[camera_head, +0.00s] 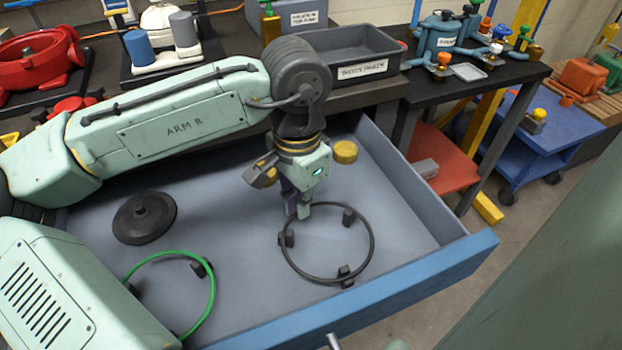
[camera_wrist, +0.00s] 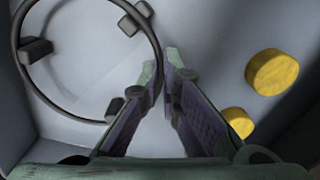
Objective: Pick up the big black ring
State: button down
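The big black ring (camera_head: 374,244) is a thin hoop with several dark blocks on it, in the right part of the open drawer. In the wrist view the ring (camera_wrist: 83,117) fills the upper left. My gripper (camera_head: 303,212) points down at the ring's far left edge in the head view. In the wrist view its fingertips (camera_wrist: 161,68) are close together, with the ring's rim passing between them. The fingers hide a short piece of the rim. I cannot tell whether the ring is clear of the drawer floor.
The grey drawer has a blue front edge (camera_head: 400,290). In it lie a green ring (camera_head: 214,290), a black disc (camera_head: 145,217) and a yellow cylinder (camera_head: 345,152), also in the wrist view (camera_wrist: 272,73). A labelled grey bin (camera_head: 355,45) stands on the bench behind.

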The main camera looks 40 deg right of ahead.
jog(key=shift+r, duration=0.1)
notch_tip(320, 180, up, 18)
jog(key=shift+r+p, duration=0.15)
jog(key=shift+p, duration=0.15)
jog(key=c, duration=2.3)
grip_release()
jog(key=shift+s, duration=0.1)
grip_shut()
